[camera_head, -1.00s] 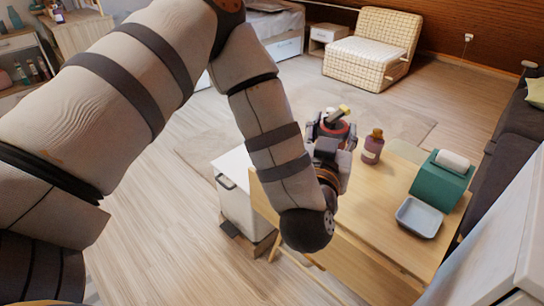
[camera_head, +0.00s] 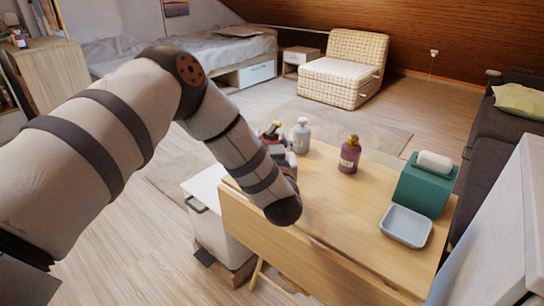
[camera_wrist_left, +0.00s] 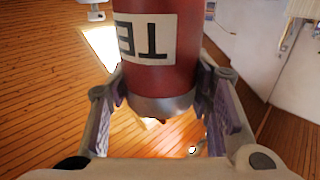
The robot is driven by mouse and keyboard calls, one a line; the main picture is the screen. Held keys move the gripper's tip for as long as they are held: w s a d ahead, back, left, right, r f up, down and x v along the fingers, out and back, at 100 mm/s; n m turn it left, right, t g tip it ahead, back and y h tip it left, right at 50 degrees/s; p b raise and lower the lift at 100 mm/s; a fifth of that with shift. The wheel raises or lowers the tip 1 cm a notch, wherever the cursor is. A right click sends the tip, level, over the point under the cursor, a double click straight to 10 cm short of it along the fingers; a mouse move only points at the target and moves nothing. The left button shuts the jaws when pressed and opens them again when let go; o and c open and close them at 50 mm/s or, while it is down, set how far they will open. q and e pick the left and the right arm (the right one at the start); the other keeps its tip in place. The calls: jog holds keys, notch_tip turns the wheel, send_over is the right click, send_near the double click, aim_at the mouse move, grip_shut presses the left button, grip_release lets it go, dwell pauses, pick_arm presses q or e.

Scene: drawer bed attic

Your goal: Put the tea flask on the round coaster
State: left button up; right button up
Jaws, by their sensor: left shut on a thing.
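The tea flask is dark red with a pale lettered label and a metal band in the left wrist view (camera_wrist_left: 165,70). My left gripper (camera_wrist_left: 163,82) is shut on it, with one finger on each side. In the head view my left gripper (camera_head: 283,152) is mostly hidden behind my own arm, at the far left end of the wooden table (camera_head: 320,205). Only a little of the flask's red body and yellow-and-dark top shows there (camera_head: 270,134). I cannot make out the round coaster in either view. My right gripper is not in view.
A green tissue box (camera_head: 424,190) and a light blue tray (camera_head: 406,226) are at the right. A white bin (camera_head: 215,225) stands left of the table. The table's middle is clear.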

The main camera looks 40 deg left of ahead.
pick_arm(q)
jog(key=shift+w+a+f+b, duration=0.1)
jog(key=shift+f+b, duration=0.1)
jog(key=shift+f, duration=0.8)
jog(key=shift+w+a+f+b, duration=0.1)
jog(key=shift+f+b, duration=0.1)
jog(key=shift+f, duration=0.75)
jog(key=o, duration=1.2)
jog(key=shift+o, duration=0.2)
jog(key=shift+s+d+r, duration=0.2)
jog(key=shift+s, duration=0.05)
jog(key=p+v, duration=0.1)
jog(key=v, duration=1)
jog(key=shift+s+d, duration=0.2)
jog(key=shift+f, duration=0.1)
